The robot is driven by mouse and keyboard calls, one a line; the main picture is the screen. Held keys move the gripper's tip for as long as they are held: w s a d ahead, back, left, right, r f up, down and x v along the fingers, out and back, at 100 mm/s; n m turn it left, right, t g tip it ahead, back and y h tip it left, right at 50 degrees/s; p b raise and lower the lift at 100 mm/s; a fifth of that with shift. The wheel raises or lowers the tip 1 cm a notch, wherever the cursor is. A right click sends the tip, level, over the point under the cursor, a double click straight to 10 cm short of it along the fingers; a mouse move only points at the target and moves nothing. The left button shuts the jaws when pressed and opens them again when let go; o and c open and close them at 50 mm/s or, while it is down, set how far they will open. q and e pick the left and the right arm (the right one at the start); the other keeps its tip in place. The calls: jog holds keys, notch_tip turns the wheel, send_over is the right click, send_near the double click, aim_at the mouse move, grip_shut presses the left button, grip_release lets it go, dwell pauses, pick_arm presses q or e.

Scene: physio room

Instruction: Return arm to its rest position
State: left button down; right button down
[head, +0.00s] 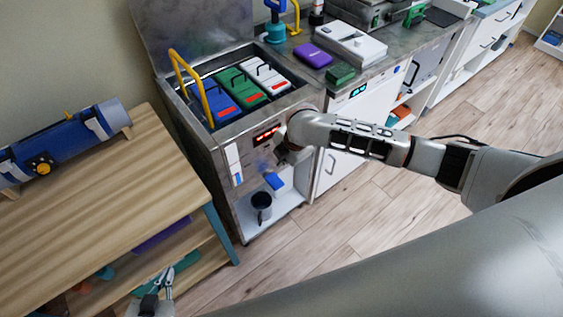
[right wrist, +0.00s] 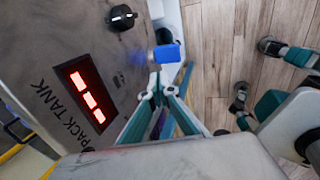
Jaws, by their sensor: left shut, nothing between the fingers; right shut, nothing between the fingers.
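My right arm (head: 370,140) reaches in from the right in the head view, its wrist at the front of the pack tank (head: 210,155). In the right wrist view my right gripper (right wrist: 157,88) is shut and empty, its teal fingers meeting. The tank's front panel with a lit red display (right wrist: 87,96) and a black knob (right wrist: 122,18) is close on its left. In the head view the right fingers are mostly hidden by the wrist. My left gripper (head: 166,280) shows at the bottom left edge, shut and empty, near the wooden bench's lower shelf.
The tank holds blue, green and white packs (head: 232,85), with a yellow handle (head: 190,85) on its left rim. A dark mug (head: 261,201) stands on the shelf below. A wooden bench (head: 120,185) is at left, a counter (head: 385,50) behind. The floor (head: 400,215) is clear.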

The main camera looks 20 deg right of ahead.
jog(key=s+a+f+m+t+y, duration=0.3)
jog(key=s+a+f+m+y, duration=0.15)
jog(key=s+a+m, duration=0.45)
jog(key=s+d+f+m+t+h, duration=0.3)
jog(key=s+d+m, duration=0.6)
jog(key=s+d, duration=0.4)
jog(key=shift+s+d+f+t+h, duration=0.2)
jog(key=shift+d+t+h, duration=0.1)
jog(key=shift+h, duration=0.15)
dwell(0.9)
